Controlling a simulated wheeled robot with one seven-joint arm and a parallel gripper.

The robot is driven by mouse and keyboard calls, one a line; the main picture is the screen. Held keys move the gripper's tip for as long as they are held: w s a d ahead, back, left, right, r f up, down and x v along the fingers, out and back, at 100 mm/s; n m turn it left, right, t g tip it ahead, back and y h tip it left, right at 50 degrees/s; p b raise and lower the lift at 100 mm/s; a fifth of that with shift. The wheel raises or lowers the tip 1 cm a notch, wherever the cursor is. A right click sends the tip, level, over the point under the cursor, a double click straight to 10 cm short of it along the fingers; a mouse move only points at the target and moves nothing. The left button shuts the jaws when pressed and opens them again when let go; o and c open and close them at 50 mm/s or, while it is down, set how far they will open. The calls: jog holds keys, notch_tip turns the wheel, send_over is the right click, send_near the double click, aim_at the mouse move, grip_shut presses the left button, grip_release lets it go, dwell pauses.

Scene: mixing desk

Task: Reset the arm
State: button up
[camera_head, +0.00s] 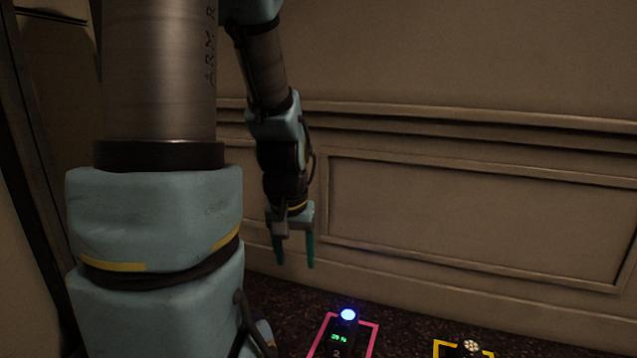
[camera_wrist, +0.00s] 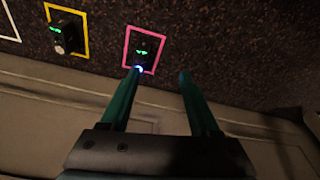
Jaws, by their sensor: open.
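My gripper (camera_head: 294,264) hangs down in front of the panelled wall in the head view, its two teal fingers apart and nothing between them. In the wrist view my gripper (camera_wrist: 158,76) shows the same two fingers, spread and empty. It is above and to the left of a small black device in the head view, apart from it. My upper arm fills the left of the head view and hides what is behind it.
A black device (camera_head: 338,337) with a lit blue-white knob and green display sits in a pink frame. Right of it, another device (camera_head: 471,347) with a pale knob sits in a yellow frame. Part of a white frame (camera_wrist: 8,22) shows in the wrist view. The panelled wall (camera_head: 470,205) stands behind.

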jog(key=w+p+v, duration=0.2)
jog(key=p+v, duration=1.7)
jog(key=w+r+p+v, duration=0.1)
jog(key=w+p+v, duration=0.2)
jog(key=p+v, duration=1.6)
jog(key=shift+s+a+r+n+g, duration=0.15)
jog(key=shift+a+r+n+g, duration=0.15)
jog(key=shift+a+r+g, duration=0.15)
